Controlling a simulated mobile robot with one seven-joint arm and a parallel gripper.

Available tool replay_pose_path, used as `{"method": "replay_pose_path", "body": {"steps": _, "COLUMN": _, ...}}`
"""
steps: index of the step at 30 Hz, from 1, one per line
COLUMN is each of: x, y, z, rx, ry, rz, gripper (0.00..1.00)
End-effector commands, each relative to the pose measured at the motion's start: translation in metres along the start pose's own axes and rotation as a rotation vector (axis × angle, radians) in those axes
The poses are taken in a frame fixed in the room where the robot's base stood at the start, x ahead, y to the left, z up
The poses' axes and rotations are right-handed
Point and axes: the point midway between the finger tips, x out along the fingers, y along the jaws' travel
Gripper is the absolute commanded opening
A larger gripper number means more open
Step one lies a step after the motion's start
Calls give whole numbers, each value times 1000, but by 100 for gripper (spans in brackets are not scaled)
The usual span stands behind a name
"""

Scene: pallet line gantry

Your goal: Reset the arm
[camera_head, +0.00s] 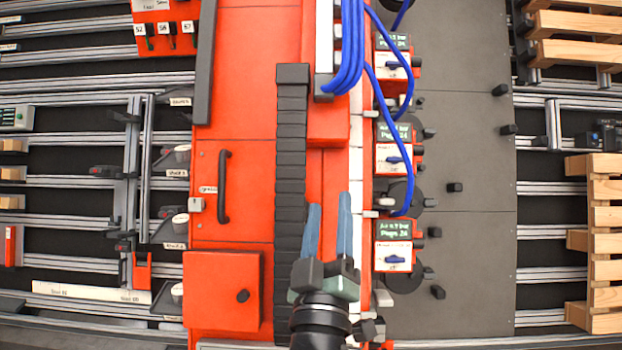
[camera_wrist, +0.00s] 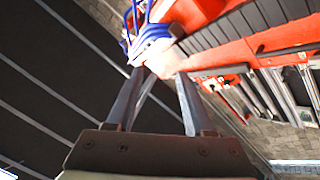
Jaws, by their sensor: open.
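My gripper (camera_head: 329,212) shows at the lower middle of the head view. Its two blue fingers point up the picture and stand apart, with nothing between them. It lies in front of the orange machine body, beside the black segmented cable chain (camera_head: 291,170). In the wrist view my gripper (camera_wrist: 160,85) also shows two parted fingers with no object held. Beyond the fingertips are blue hoses (camera_wrist: 150,35) and an orange surface. I cannot tell the distance from the fingertips to these.
Blue hoses (camera_head: 349,50) run down to several valve boxes (camera_head: 394,158) right of my gripper. An orange door with a black handle (camera_head: 223,187) and an orange box (camera_head: 222,291) are at left. Wooden pallets (camera_head: 604,240) stand at far right. The grey plate (camera_head: 470,190) is mostly clear.

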Motion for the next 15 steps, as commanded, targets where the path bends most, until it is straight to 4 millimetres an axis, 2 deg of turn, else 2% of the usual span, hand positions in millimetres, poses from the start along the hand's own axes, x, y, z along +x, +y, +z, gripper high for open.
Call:
{"method": "replay_pose_path", "body": {"steps": 1, "x": 7, "y": 30, "z": -32, "rx": 79, "ry": 37, "rz": 47, "gripper": 52}}
{"method": "replay_pose_path", "body": {"steps": 4, "x": 8, "y": 81, "z": -90, "rx": 254, "ry": 104, "rz": 102, "gripper": 52}}
{"method": "replay_pose_path", "body": {"steps": 6, "x": 2, "y": 113, "z": -131, "rx": 374, "ry": 164, "rz": 119, "gripper": 52}}
{"method": "replay_pose_path", "body": {"steps": 9, "x": -16, "y": 149, "z": -182, "rx": 519, "ry": 252, "rz": 111, "gripper": 52}}
{"method": "replay_pose_path", "body": {"steps": 12, "x": -36, "y": 172, "z": -221, "rx": 621, "ry": 326, "rz": 83, "gripper": 52}}
{"method": "replay_pose_path", "body": {"steps": 15, "x": -51, "y": 184, "z": -244, "rx": 677, "ry": 374, "rz": 55, "gripper": 52}}
